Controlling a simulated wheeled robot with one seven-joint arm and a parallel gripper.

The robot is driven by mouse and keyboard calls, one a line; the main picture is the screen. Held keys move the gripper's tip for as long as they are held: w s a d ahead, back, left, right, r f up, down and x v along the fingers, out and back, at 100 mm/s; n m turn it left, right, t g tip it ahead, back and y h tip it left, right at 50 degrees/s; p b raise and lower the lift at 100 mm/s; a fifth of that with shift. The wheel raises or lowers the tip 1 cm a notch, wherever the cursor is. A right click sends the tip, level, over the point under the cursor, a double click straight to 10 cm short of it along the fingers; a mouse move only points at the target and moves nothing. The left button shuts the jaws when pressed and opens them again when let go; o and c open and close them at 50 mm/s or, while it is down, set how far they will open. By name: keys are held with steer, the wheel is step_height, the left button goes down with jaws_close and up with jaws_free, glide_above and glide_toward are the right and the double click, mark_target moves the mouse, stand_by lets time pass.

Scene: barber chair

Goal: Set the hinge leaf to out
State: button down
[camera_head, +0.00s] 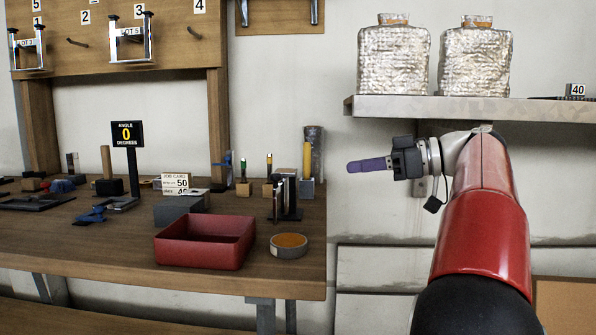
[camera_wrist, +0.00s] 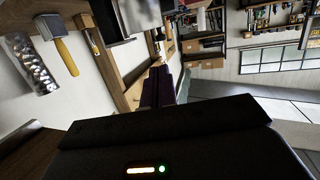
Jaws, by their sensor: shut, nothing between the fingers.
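My gripper (camera_head: 352,167) has purple fingers pressed together, with nothing between them. It is in the air right of the workbench, below the wall shelf and apart from everything on the bench. In the wrist view its purple fingers (camera_wrist: 158,82) also show, closed. A small upright metal fixture (camera_head: 286,196) with dark and silver plates stands near the bench's right end. A black sign (camera_head: 125,134) reading "ANGLE 0 DEGREES" stands on a post further left. I cannot tell for certain which part is the hinge leaf or how it is set.
The wooden workbench (camera_head: 130,255) carries a red tray (camera_head: 204,243), a round tin (camera_head: 289,246), a grey block with a job card (camera_head: 175,183), and several upright tools. A wall shelf (camera_head: 450,107) with two foil-wrapped containers is above my gripper. The space between gripper and bench is clear.

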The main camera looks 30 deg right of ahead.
glide_above(281, 196)
steer(key=s, duration=0.5)
steer(key=f, duration=0.2)
steer(key=shift+d+f+b, duration=0.3)
steer(key=shift+d, duration=0.05)
steer(key=shift+a+f, duration=0.1)
